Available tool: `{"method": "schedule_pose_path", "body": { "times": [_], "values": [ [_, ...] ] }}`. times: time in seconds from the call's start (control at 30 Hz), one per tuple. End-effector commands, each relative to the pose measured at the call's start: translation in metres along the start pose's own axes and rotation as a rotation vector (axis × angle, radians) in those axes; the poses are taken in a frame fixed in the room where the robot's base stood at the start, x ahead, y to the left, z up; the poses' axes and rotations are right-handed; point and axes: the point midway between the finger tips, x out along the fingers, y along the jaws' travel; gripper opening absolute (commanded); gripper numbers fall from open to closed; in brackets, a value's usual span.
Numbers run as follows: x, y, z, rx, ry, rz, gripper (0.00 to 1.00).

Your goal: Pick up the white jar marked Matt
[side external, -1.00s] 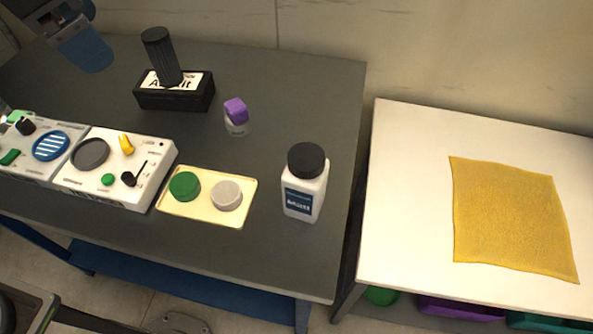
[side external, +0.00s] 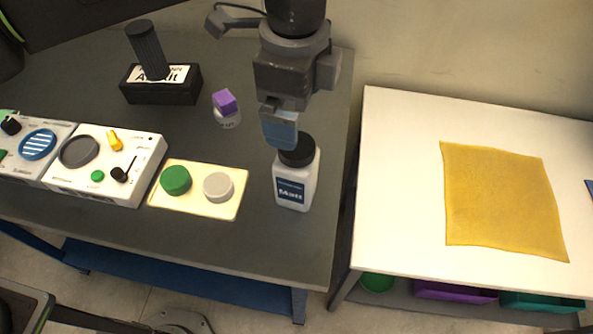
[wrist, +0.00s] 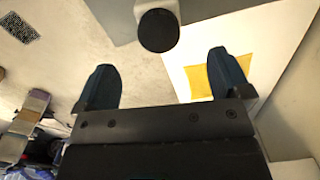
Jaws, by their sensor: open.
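The white jar (side external: 296,183) stands upright on the dark table near its right edge. Its dark blue label reads Matt, and it has a black lid (side external: 297,151). In the wrist view the round black lid (wrist: 158,31) shows at the top, beyond and between the two fingertips. My gripper (side external: 281,135) is just above and behind the jar's lid in the side view. In the wrist view my gripper (wrist: 160,78) has its blue fingers spread wide with nothing between them. I cannot tell whether a finger touches the lid.
A cream tray (side external: 195,207) with a green and a grey disc lies left of the jar. A small purple-topped jar (side external: 226,109) and a black block holding a dark cylinder (side external: 160,84) stand behind. A white table with a yellow cloth (side external: 503,200) is to the right.

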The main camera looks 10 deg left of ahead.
Motion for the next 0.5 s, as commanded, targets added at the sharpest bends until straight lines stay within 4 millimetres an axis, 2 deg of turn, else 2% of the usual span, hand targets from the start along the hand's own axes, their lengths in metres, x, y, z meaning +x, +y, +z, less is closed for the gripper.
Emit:
{"method": "schedule_pose_path", "body": {
  "times": [0.1, 0.2, 0.5],
  "values": [
    [0.025, 0.001, 0.001, -0.002, -0.003, 0.003, 0.96],
    [0.040, 0.000, 0.000, -0.002, -0.001, 0.002, 0.96],
    [0.064, 0.001, -0.001, -0.003, -0.002, 0.002, 0.96]
  ]
}}
